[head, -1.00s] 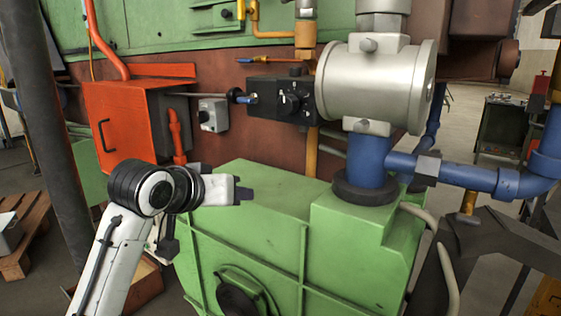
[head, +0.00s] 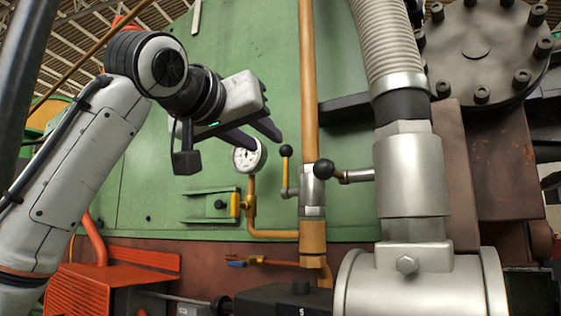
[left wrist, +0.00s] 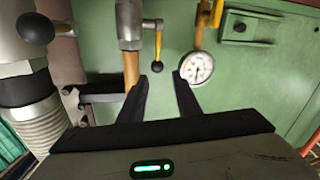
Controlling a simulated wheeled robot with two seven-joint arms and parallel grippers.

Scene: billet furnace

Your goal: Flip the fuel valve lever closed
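A yellow lever with a black knob (head: 285,168) stands upright beside a silver valve body (head: 312,185) on the orange pipe. In the left wrist view, this yellow lever (left wrist: 158,45) appears just beyond and between the fingertips. A second lever with a black ball knob (head: 324,169) sticks out left, roughly level, from the large silver fitting. The frames do not label which is the fuel valve lever. My left gripper (head: 268,140) is open and empty, above and left of the yellow lever, its fingers pointing toward it. My right gripper is not in view.
A pressure gauge (head: 249,155) is close below the left gripper, on a yellow pipe. A small blue-handled valve (head: 237,263) is lower down. The thick corrugated hose (head: 385,45) stands to the right. The green panel (head: 150,200) at left is mostly clear.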

